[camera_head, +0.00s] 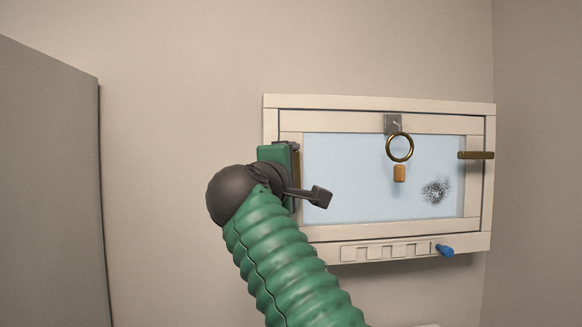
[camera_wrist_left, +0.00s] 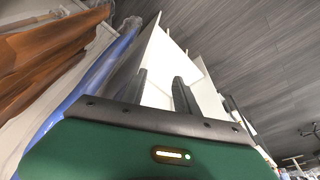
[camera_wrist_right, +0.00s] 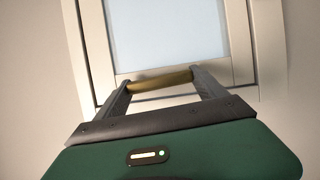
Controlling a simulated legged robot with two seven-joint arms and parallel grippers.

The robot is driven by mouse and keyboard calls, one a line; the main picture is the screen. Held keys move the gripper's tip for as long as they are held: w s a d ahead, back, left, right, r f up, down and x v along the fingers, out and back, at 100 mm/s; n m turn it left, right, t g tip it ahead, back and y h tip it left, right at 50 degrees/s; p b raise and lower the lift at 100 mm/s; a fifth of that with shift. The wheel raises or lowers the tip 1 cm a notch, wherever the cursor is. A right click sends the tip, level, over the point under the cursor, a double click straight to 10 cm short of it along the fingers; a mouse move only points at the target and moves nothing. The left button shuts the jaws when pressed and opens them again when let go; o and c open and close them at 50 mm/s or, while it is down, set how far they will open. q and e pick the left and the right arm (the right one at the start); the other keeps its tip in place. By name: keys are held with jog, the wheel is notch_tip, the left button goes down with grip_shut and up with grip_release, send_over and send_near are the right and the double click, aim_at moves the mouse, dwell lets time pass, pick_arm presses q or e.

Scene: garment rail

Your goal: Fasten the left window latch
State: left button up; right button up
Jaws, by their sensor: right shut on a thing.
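The window (camera_head: 380,115) has a cream frame and pale pane on the far wall. My right gripper (camera_wrist_right: 162,82) is at its left side and shut on the left latch, a brass bar (camera_wrist_right: 158,81) between its fingers in the right wrist view. The bar runs along the frame's side, not across it. In the head view my right arm and gripper hide most of this latch. The right latch (camera_head: 476,155) is a brass bar lying level across the frame's right side. My left gripper (camera_wrist_left: 162,88) shows only in the left wrist view, with fingers apart and nothing seen between them.
A blue piece (camera_head: 445,250) sits at the lower right of the frame. A grey panel (camera_head: 50,190) stands at the left.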

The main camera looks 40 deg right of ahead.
pick_arm(q)
jog(key=shift+w+a+r, duration=0.1)
jog(key=shift+a+r, duration=0.05)
jog(key=shift+r, duration=0.1)
pick_arm(e)
jog(key=shift+w+a+m, duration=0.1)
jog(key=shift+m, duration=0.3)
jog(key=o, duration=1.8)
jog(key=shift+o, duration=1)
jog(key=shift+w, duration=0.1)
jog(key=shift+w+d+f, duration=0.1)
jog(key=shift+w+d, duration=0.1)
pick_arm(q)
jog(key=b+x, duration=0.2)
jog(key=x, duration=0.1)
jog(key=b+x, duration=0.1)
jog(key=b, duration=0.1)
jog(key=shift+s+f, duration=0.3)
jog(key=shift+s, duration=0.05)
pick_arm(e)
jog(key=v, duration=1.7)
jog(key=shift+w, duration=0.1)
jog(key=shift+d, duration=0.2)
